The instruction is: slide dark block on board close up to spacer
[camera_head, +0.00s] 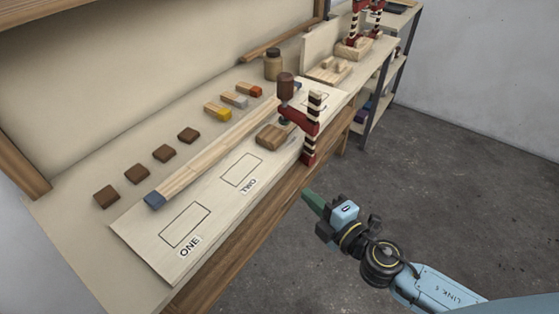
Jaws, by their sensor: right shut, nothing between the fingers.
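The pale board (150,240) lies along the front of the bench, with outlined rectangles marked ONE and TWO. A brown wooden block (270,139) sits on it, beyond TWO, beside a red clamp (299,117). Several small dark blocks (137,174) lie in a row on the bench behind the board. Small wooden pieces with yellow (217,112), grey and orange ends lie farther along; I cannot tell which thing is the spacer. My right gripper (313,201), with green fingers, is shut and empty, in front of the bench edge and apart from the blocks. My left gripper is not in view.
A long wooden strip (205,160) with a blue end runs along the board's back side. The clamp stands at the front edge. A brown jar (273,65) stands behind. More clamps and a shelf rack (376,108) are at the far end. The floor at right is clear.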

